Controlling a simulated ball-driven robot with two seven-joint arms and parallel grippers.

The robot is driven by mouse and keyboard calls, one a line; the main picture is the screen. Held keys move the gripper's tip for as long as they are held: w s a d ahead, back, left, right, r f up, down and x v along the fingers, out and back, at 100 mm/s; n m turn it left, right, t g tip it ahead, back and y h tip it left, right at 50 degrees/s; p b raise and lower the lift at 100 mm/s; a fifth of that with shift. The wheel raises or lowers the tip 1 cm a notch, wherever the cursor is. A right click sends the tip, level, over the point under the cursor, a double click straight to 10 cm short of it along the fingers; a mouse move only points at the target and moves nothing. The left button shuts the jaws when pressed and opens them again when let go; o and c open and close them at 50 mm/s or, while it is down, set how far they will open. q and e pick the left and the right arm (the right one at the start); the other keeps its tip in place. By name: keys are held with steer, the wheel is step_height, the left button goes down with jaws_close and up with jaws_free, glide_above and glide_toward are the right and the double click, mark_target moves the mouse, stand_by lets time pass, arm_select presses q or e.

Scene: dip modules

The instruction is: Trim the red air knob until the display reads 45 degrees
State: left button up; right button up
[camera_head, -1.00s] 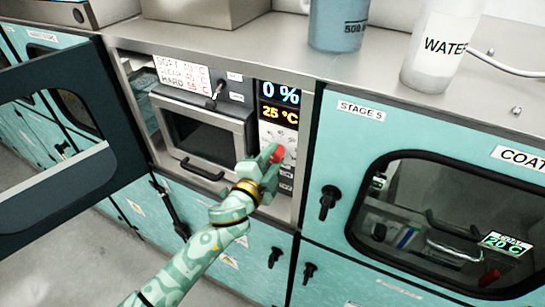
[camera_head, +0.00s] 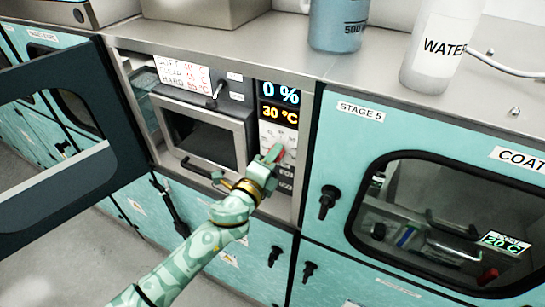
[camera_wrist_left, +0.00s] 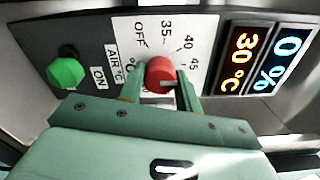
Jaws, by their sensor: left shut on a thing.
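The red air knob (camera_wrist_left: 160,76) sits on a white dial plate marked OFF, 35, 40 and 45 in the left wrist view. My left gripper (camera_wrist_left: 161,88) is shut on the knob, one finger on each side. In the head view the gripper (camera_head: 272,156) covers much of the red knob (camera_head: 280,152). The display (camera_head: 280,103) reads 0 % in blue and 30 °C in orange. It also shows in the left wrist view (camera_wrist_left: 255,60). My right gripper is not in view.
A green knob (camera_wrist_left: 66,72) stands beside the dial near an ON label. An open dark door (camera_head: 60,140) is at the left. A blue beaker (camera_head: 338,25) and a WATER bottle (camera_head: 437,50) stand on the steel top. A COAT cabinet window (camera_head: 450,225) is at the right.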

arm_select(q)
steer(key=shift+f, duration=0.1)
stand_by(0.3)
steer(key=o, duration=1)
steer(key=shift+c, duration=0.2)
steer(key=b+v, duration=0.1)
steer(key=v, duration=1.5)
steer(key=shift+s, duration=0.15)
steer(key=shift+a, duration=0.1)
